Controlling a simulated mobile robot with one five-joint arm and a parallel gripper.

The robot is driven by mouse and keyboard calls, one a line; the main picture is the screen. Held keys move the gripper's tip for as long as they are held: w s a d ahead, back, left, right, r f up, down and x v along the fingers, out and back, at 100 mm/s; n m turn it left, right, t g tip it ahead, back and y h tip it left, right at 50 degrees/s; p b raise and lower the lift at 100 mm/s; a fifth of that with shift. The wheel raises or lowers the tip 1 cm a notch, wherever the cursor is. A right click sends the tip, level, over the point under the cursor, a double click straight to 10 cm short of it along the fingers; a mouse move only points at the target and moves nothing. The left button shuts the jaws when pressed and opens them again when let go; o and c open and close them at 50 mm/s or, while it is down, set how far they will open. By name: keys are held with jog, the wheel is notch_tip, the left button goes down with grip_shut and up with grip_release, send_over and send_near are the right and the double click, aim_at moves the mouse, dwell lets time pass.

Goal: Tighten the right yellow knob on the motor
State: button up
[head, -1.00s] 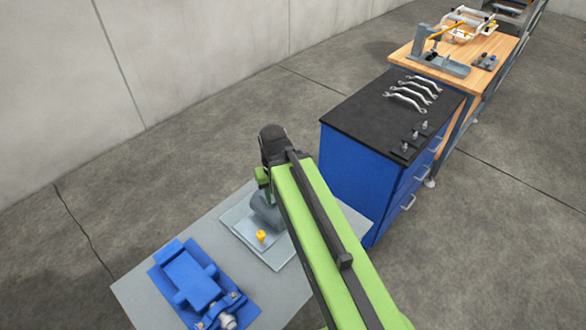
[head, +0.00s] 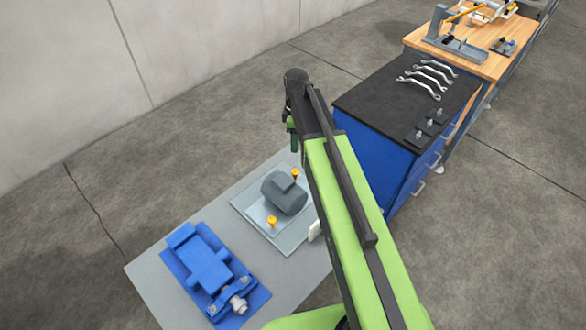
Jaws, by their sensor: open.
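The motor (head: 284,194) is a dark grey rounded body on a light grey plate (head: 246,209) on the grey table. Two yellow knobs stand by it. The right yellow knob (head: 295,174) is at the motor's far right side, just left of my green arm. The other yellow knob (head: 272,220) stands near the plate's front. Both look upright; how tight they are cannot be told. My arm rises over the plate's right side, and its far end bends down behind the upper link. My gripper's fingertips cannot be made out; nothing visible touches either knob.
A blue vise-like fixture (head: 209,270) lies on the table's (head: 150,277) front left. A small pale piece (head: 314,231) shows beside my arm; what it is cannot be told. A blue cabinet (head: 372,168) with several wrenches (head: 427,75) stands right, before a wooden bench (head: 490,65).

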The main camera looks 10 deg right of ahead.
aim_at(295, 172)
jog(key=shift+n, duration=0.3)
jog(key=f+b, duration=0.8)
jog(key=b, duration=0.1)
jog(key=f+b, duration=0.8)
jog(key=f, duration=0.1)
jog(key=shift+w+f+b, duration=0.2)
jog(key=shift+f+b, duration=0.1)
jog(key=shift+b, duration=0.05)
jog(key=shift+r, duration=0.1)
jog(key=shift+c, duration=0.2)
